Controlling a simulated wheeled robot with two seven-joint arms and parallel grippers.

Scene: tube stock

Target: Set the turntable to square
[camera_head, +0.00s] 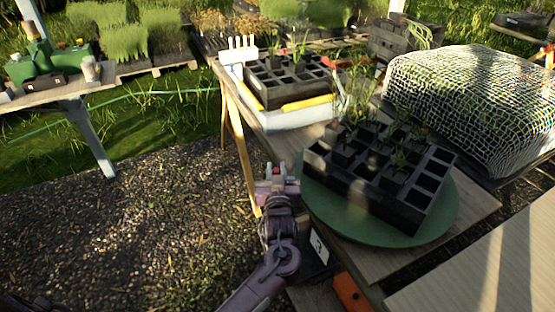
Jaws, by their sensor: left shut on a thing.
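The turntable (440,229) is a round green disc on the wooden table. A black tray of square cells (355,197) sits on it, with small potted plants in some cells. The tray stands skewed in the picture, its long front side running down to the right. My left gripper (276,170) is at the left of the turntable, near the table's left edge. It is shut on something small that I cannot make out. Whether it touches the turntable is unclear. My right gripper is out of view.
Another black cell tray (290,84) stands behind, by a yellow bar (308,102). A netted heap (470,105) is at the right. A numbered card (318,247) and an orange thing (351,292) lie at the front. Gravel (130,220) is open at the left.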

